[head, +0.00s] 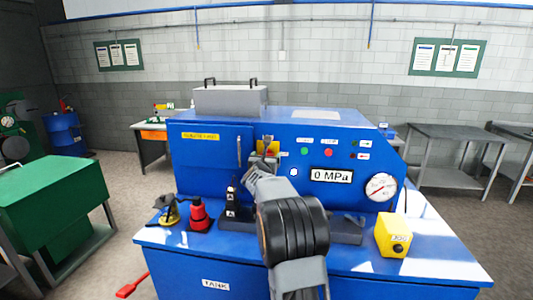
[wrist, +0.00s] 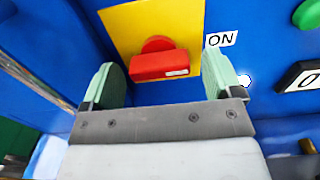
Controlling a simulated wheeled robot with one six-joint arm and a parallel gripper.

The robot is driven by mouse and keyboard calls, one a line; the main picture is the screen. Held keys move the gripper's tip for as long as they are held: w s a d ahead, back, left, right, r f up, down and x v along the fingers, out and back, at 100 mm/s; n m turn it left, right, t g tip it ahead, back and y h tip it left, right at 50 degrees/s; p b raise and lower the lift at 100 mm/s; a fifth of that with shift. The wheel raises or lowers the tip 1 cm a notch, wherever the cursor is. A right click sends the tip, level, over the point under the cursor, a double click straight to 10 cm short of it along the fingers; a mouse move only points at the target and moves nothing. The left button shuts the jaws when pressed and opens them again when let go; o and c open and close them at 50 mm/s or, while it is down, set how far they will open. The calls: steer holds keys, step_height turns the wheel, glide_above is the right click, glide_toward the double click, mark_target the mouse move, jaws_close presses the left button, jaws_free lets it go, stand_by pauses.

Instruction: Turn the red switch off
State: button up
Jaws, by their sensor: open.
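The red switch (wrist: 165,64) is a rotary knob with a bar handle on a yellow plate (wrist: 128,28) in the wrist view. Its bar lies nearly level, with a pale mark at its right end, on the side of the white ON label (wrist: 221,39). My gripper (wrist: 165,84) is open, its two green pads to the left and right below the bar, with nothing held. In the head view my gripper (head: 265,165) is in front of the yellow plate (head: 268,146) on the blue machine (head: 213,160), and the switch is mostly hidden.
A pressure gauge (head: 381,187) and a display reading 0 MPa (head: 331,176) are right of my arm. A yellow box (head: 393,235) stands at the bench's right, and a red-and-black item (head: 200,215) at its left. A grey box (head: 230,100) sits on top.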

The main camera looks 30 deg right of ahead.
steer(key=shift+w+d, duration=0.5)
steer(key=shift+w, duration=0.05)
steer(key=shift+c, duration=0.4)
steer(key=c, duration=0.8)
steer(key=shift+c, duration=0.2)
